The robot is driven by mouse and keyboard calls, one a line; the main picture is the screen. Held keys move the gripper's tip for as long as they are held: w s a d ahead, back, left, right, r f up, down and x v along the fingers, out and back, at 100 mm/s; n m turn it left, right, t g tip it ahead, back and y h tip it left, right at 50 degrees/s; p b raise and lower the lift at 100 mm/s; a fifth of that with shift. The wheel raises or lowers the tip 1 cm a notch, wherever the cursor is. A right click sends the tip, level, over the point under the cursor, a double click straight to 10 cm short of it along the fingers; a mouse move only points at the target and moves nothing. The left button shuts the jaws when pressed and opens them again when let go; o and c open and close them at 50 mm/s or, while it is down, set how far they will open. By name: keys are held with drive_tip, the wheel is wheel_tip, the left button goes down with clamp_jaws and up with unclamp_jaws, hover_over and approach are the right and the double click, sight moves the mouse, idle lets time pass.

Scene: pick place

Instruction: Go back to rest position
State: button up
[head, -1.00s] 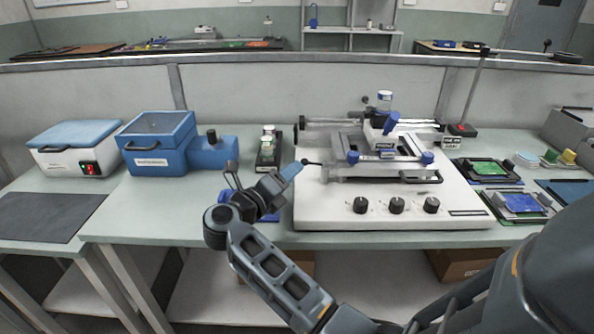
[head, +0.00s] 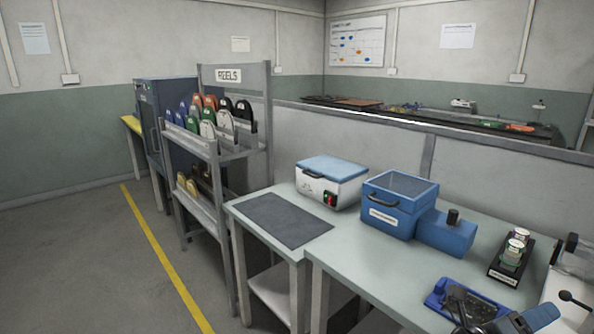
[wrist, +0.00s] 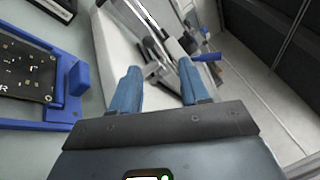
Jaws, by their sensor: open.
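My gripper (wrist: 157,88) is open in the wrist view, with two blue fingers apart and nothing between them. In the head view only part of my gripper (head: 543,317) shows at the bottom right, close to a blue board holder (head: 440,294) on the bench. The holder, with a dark circuit board (wrist: 25,68) in it, is left of the fingers in the wrist view. A white machine with metal rails (wrist: 125,40) lies beyond the fingers; in the head view only its left edge (head: 574,288) shows.
A blue lidded machine (head: 395,205), a white box with a blue lid (head: 330,182) and a jar rack (head: 509,262) stand on the bench. A dark mat (head: 283,219) lies at its left end. A reel rack (head: 240,150) stands further left. The floor beside the yellow line (head: 165,255) is clear.

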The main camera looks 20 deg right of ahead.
drive_tip(key=s+a+r+n+t+y, duration=0.1)
drive_tip(key=s+a+n+t+y, duration=0.45)
drive_tip(key=a+n+t, duration=0.7)
drive_tip(key=s+a+r+n+t+y, duration=0.1)
drive_tip(key=s+a+n+t+y, duration=0.4)
drive_tip(key=s+a+n+t, duration=0.75)
drive_tip(key=s+a+n+g+y, duration=0.2)
drive_tip(key=s+n+g+y, duration=0.1)
drive_tip(key=n, duration=0.5)
drive_tip(key=s+a+f+n+g+y, duration=0.1)
drive_tip(key=s+a+n+g+y, duration=0.1)
drive_tip(key=n+g+y, duration=0.3)
drive_tip(key=s+n+y, duration=0.1)
drive_tip(key=n, duration=0.3)
drive_tip(key=shift+a+g, duration=0.4)
drive_tip(key=shift+s, duration=0.1)
